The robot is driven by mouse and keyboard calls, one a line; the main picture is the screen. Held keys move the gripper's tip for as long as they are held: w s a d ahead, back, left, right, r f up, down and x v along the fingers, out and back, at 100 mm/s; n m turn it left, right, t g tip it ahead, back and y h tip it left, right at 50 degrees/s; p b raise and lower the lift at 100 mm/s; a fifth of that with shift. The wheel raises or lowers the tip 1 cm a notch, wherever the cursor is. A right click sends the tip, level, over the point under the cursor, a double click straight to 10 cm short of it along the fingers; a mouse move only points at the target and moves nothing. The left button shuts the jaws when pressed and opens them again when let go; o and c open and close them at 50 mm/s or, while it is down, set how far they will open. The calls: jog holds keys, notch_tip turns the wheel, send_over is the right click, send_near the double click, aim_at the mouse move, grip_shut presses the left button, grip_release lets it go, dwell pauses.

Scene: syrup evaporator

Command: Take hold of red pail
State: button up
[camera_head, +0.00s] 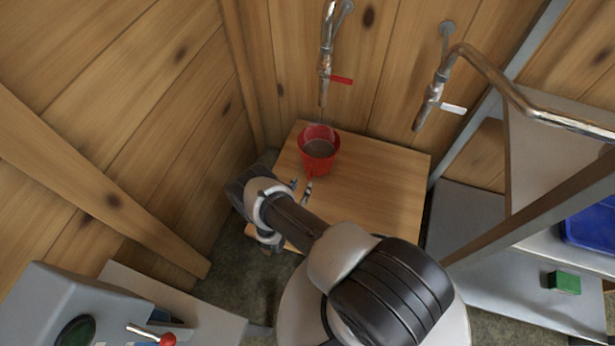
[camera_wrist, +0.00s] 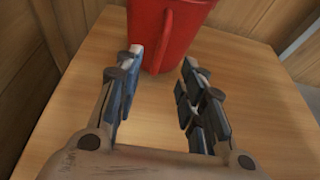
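The red pail (camera_head: 318,150) stands upright on a small wooden table (camera_head: 385,190) in the corner, and something greyish-brown shows inside it. In the wrist view the red pail (camera_wrist: 178,22) is at the top, with a vertical red handle strip on its near side; its rim is cut off. My gripper (camera_wrist: 160,78) is open, its two fingers apart with bare tabletop between them. The fingertips are just short of the pail, the left one close to its side. In the head view my gripper (camera_head: 301,190) is just below the pail.
A pipe with a red-handled tap (camera_head: 338,79) hangs above the pail, and a white-handled tap (camera_head: 452,108) is to its right. Wooden walls close in behind and left. A grey shelf at right holds a green block (camera_head: 564,283) and a blue bin (camera_head: 592,228).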

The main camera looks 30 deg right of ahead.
aim_at(308, 175)
jog(key=x, duration=0.9)
jog(key=shift+c, duration=0.2)
grip_shut()
dwell(0.9)
